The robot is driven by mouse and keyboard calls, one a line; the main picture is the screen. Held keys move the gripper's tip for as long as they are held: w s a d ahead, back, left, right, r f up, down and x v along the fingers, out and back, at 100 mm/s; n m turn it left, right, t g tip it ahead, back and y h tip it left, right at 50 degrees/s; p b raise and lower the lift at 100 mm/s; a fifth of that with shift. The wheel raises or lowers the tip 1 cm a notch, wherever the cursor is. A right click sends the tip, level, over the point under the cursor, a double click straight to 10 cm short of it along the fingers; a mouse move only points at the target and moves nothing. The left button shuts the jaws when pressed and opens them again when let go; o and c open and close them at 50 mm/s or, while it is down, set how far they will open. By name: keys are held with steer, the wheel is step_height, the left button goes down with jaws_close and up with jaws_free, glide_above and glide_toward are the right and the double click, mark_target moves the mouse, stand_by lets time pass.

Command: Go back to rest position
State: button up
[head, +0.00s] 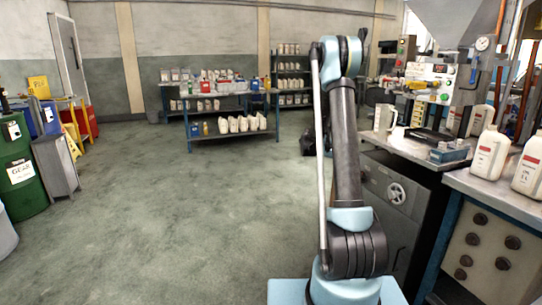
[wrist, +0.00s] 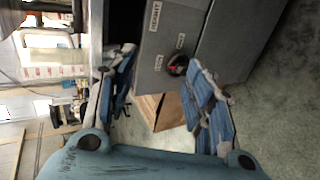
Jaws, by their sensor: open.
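My gripper (wrist: 162,82) shows in the wrist view with its two blue fingers spread wide apart. Nothing is held between the fingers. Behind the gap are a grey cabinet (wrist: 205,45) with small labels and a brown cardboard box (wrist: 160,110), both apart from the fingers. In the head view my arm stands raised in the middle, in front of the floor and beside the right-hand workbench. My gripper cannot be clearly made out there.
Oil jugs (head: 490,153) stand on the right-hand bench (head: 500,190), beside the filling machine (head: 430,85). A table (head: 232,133) with bottles and jugs stands at the back. A green drum (head: 22,170) and grey cabinet (head: 55,165) are at left. The floor between is clear.

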steer(key=s+a+r+m+y, duration=0.1)
steer(key=s+a+r+y, duration=0.15)
steer(key=s, duration=0.65)
steer(key=s+a+r+g+y, duration=0.1)
steer(key=s+a+r, duration=0.15)
steer(key=s, duration=0.65)
steer(key=s+a+r+m+y, duration=0.1)
steer(key=s+a+r+y, duration=0.15)
steer(key=s, duration=0.65)
steer(key=s+a+f+y, duration=0.2)
steer(key=s+a+f, duration=0.1)
steer(key=s, duration=0.5)
steer(key=s+a+f+m+y, duration=0.1)
steer(key=s+a+f+y, duration=0.1)
steer(key=s, duration=0.7)
steer(key=s+a+f+y, duration=0.1)
steer(key=s+a+f, duration=0.3)
steer(key=s+a, duration=0.2)
steer(key=s, duration=0.2)
steer(key=shift+s+a+g+y, duration=0.15)
steer(key=shift+s+g+y, duration=0.2)
steer(key=shift+g+y, duration=0.05)
steer(key=shift+w+f, duration=0.2)
steer(key=shift+w, duration=0.2)
